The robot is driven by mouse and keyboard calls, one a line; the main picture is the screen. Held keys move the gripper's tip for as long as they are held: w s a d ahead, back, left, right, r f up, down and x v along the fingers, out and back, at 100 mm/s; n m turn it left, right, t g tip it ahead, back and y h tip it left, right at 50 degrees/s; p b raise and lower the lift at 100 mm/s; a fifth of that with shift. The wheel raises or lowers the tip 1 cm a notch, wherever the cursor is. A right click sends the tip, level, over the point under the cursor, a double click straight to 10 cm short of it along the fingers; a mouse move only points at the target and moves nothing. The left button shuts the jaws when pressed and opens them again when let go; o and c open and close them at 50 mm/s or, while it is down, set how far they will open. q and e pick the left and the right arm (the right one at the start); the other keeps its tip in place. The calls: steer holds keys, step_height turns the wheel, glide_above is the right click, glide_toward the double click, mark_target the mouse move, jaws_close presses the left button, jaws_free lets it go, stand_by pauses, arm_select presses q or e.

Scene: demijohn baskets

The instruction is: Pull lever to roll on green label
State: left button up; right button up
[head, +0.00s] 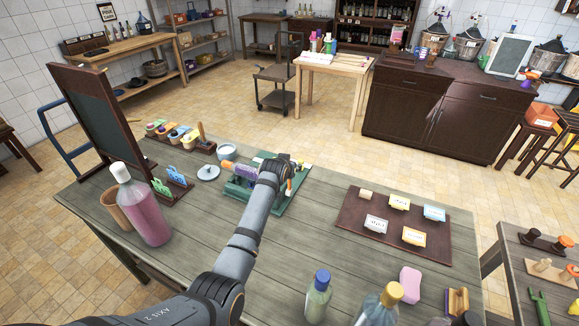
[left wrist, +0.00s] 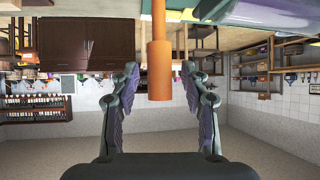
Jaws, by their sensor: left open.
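A green labelling device (head: 297,201) stands on the grey wooden table, with a purple part (head: 240,170) at its left. My left gripper (head: 284,164) is over its right side, and my arm hides much of it. An orange lever (head: 290,187) shows just beside the gripper. In the left wrist view the orange lever handle (left wrist: 160,72) stands between the two open fingers, with a visible gap on both sides. The green label cannot be made out under my arm. My right gripper is not in view.
A pink-filled bottle (head: 145,212) stands at the left by a dark-framed board (head: 97,118). A white bowl (head: 227,152) and lid (head: 208,172) are left of the device. A brown mat (head: 362,244) with several cards lies right. Bottles (head: 318,296) stand at the front edge.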

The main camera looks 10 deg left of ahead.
arm_select(q)
steer(key=v, duration=1.2)
